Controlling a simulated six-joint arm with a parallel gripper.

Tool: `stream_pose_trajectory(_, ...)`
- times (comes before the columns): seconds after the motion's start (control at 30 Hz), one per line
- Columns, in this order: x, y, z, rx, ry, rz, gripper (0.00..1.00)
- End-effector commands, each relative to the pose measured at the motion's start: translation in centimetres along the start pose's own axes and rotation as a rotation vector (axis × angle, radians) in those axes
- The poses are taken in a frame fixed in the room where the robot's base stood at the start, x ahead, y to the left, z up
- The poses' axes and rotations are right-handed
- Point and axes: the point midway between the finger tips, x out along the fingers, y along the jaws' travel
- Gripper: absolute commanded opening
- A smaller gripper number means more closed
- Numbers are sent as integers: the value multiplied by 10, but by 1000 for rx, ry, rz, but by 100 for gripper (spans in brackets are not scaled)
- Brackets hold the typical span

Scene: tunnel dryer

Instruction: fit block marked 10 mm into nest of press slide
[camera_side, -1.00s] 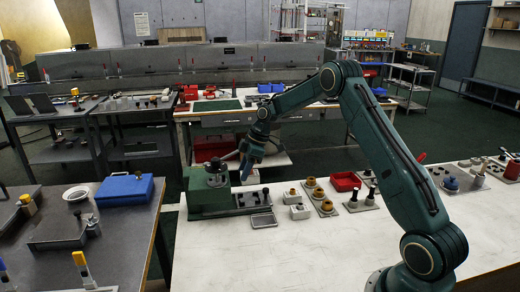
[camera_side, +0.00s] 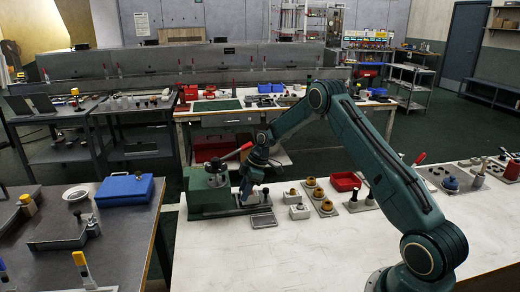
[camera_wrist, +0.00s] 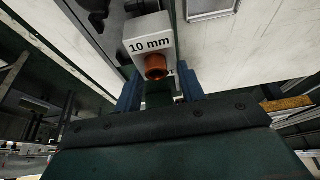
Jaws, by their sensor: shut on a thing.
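The white block marked 10 mm (camera_wrist: 149,40), with an orange-brown round knob (camera_wrist: 156,66), is between the blue fingers of my gripper (camera_wrist: 160,88) in the wrist view. My gripper is shut on it. In the side view my gripper (camera_side: 245,192) is low over the right end of the green press (camera_side: 208,192), at its slide. The nest is hidden behind my gripper and the block, so I cannot tell whether the block is seated in it. Grey metal and dark fittings of the press (camera_wrist: 98,25) lie beside the block in the wrist view.
A shallow grey tray (camera_side: 262,221) lies just in front of the press. White blocks with knobs (camera_side: 299,212), a board with brass-coloured round parts (camera_side: 326,206) and a red bin (camera_side: 346,181) stand to the right. The white table's front area is clear.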

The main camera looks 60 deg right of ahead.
Motion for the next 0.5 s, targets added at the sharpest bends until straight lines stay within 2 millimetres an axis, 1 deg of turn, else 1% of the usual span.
stream_pose_trajectory(0.4,0,31,0,0,1,2,0)
stream_pose_trajectory(0.5,8,30,4,1,0,-1,0)
